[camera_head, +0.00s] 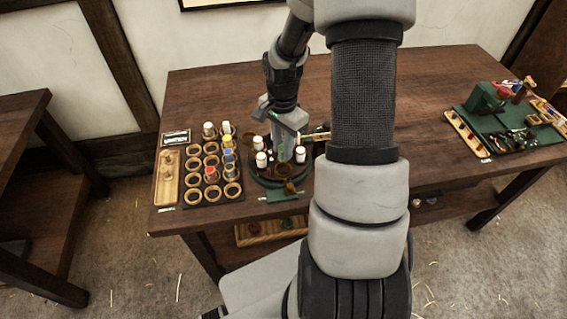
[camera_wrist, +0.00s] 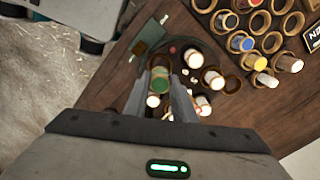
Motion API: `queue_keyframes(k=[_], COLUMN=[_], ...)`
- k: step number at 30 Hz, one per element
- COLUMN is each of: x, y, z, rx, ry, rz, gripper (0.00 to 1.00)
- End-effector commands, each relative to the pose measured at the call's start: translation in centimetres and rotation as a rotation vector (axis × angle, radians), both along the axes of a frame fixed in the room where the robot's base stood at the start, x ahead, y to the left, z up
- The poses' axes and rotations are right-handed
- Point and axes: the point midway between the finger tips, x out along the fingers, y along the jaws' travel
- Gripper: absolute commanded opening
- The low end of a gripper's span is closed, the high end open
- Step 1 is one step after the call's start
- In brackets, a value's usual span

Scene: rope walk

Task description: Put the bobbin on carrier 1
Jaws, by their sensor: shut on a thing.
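My gripper (camera_head: 284,155) points down over the round dark braider plate (camera_head: 258,180) on the table. In the wrist view my gripper (camera_wrist: 160,92) is shut on a green bobbin (camera_wrist: 160,80) with pale ends, held between its two fingers. The head view does not clearly show this bobbin. Several white-topped bobbins stand on the plate around my gripper, such as one at its left (camera_head: 261,159) and one at its right (camera_head: 300,154). A brass-coloured carrier (camera_head: 290,187) stands at the plate's front edge. I cannot read which carrier is number 1.
A rack of ring-shaped holders (camera_head: 194,181) is left of the plate, with white, yellow, blue and red bobbins in some. A wooden peg strip (camera_head: 167,180) lies beside it. A green tool mat (camera_head: 510,130) is at the far right. The table's back middle is clear.

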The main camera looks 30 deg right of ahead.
Motion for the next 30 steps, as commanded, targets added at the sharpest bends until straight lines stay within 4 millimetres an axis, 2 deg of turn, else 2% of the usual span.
queue_keyframes(k=[1, 8, 15, 26, 27, 30], x=[-0.1, 0.0, 0.0, 0.0, 0.0, 0.0], y=[0.1, 0.0, 0.0, 0.0, 0.0, 0.0], z=[-0.9, -2.8, -5.8, -6.4, -6.2, -6.2], rx=[0.003, 0.001, 0.001, -0.001, -0.001, 0.0], ry=[0.004, 0.0, 0.0, -0.001, -0.001, -0.001], rz=[-0.001, -0.001, 0.0, 0.0, 0.0, 0.0], gripper=[0.02, 0.02, 0.02, 0.02, 0.29, 0.31])
